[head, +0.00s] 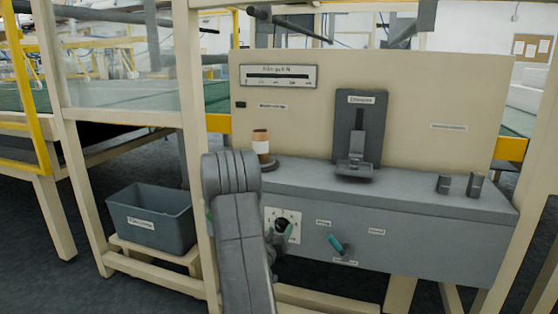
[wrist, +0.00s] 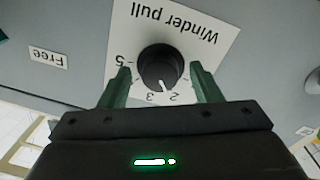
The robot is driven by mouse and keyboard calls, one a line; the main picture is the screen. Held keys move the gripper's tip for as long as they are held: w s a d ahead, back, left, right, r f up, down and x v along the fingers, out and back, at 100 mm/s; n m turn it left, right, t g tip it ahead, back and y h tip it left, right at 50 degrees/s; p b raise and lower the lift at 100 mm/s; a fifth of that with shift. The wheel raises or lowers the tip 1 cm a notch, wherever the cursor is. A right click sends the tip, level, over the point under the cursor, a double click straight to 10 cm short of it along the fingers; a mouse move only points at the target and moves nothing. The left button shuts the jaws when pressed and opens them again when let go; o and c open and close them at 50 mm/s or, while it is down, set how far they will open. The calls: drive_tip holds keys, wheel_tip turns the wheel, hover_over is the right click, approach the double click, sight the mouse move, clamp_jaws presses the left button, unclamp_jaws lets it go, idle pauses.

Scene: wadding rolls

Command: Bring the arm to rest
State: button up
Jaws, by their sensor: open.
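My gripper (wrist: 161,78) is open in the wrist view, with one green finger on each side of a round black knob (wrist: 158,66). I cannot tell whether the fingers touch the knob. The knob sits on a white plate (wrist: 200,22) marked "Winder pull", upside down in this view. Its white pointer mark lies near the 2. In the head view my grey arm (head: 238,225) reaches down in front of the grey panel, and my gripper (head: 282,230) is partly hidden at the dial plate.
A teal-handled lever (head: 337,244) is on the panel to the right of the dial. A grey bin (head: 150,218) is at the left.

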drive_tip(key=m+b, duration=0.2)
drive_tip(key=m, duration=0.3)
drive_tip(key=shift+a+m, duration=0.1)
drive_tip(key=shift+m, duration=0.3)
drive_tip(key=shift+s+a, duration=0.15)
drive_tip(key=shift+s, duration=0.2)
